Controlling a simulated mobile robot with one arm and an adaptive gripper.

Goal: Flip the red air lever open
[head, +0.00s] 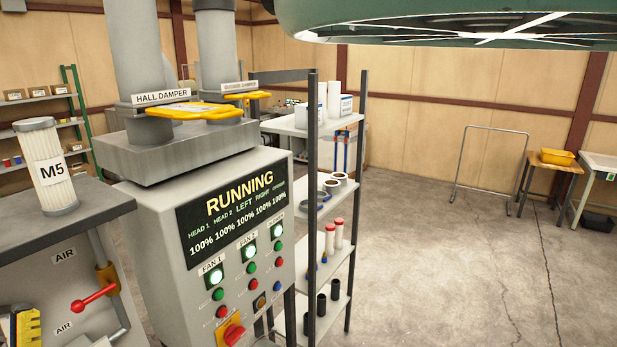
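The red air lever (93,298) is at the lower left in the head view, on the grey machine below the worktop. It has a round red knob at its left end and slants up to the right, toward a brass-coloured fitting (107,279) on a grey pipe. One "AIR" label (64,256) is above the lever and another is below it. The lever looks close to horizontal. Nothing is touching it. My gripper is not in view.
A control cabinet (160,225) reading "RUNNING" stands right of the lever. A white filter marked "M5" (46,170) stands on the worktop above. A shelf rack (316,215) is beyond the cabinet. A large green body (450,20) hangs across the top right. Open floor lies right.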

